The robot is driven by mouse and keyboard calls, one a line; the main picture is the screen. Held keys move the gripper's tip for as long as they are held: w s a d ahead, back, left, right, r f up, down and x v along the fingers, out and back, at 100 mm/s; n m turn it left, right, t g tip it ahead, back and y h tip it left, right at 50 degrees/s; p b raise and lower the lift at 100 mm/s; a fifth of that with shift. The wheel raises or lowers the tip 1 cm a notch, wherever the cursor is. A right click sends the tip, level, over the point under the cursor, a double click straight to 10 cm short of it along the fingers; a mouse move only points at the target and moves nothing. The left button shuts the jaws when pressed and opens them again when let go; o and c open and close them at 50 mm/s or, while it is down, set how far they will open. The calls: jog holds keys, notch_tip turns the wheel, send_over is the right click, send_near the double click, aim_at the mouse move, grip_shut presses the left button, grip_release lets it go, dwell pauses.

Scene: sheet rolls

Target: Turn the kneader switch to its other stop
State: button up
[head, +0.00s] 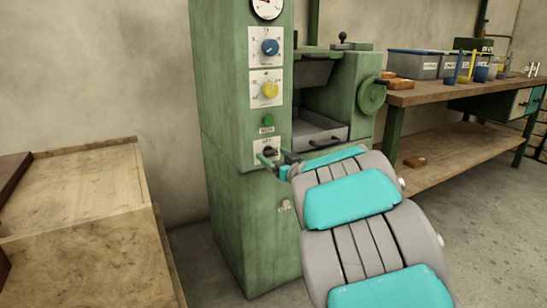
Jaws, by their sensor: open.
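A tall green machine (228,110) stands in the middle of the head view. Its front column carries a blue knob (270,47), a yellow knob (269,90), a green button (268,121) and, lowest, a dark switch (270,151) on a white plate. The plate lettering is too small to read, so I cannot confirm which control is the kneader's. My gripper (274,161) is open at the lowest plate, its fingers close around or just in front of the dark switch. I cannot tell whether they touch it. The switch is partly hidden, and its pointing direction is unclear.
A wooden bench (425,95) with grey bins (412,65) stands at the right. A wooden cabinet (80,190) stands at the left. The machine's open bay (318,128) and round green wheel (373,95) lie right of the controls. Some floor is free between cabinet and machine.

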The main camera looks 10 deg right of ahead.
jog(key=shift+w, duration=0.1)
grip_shut()
dwell(0.7)
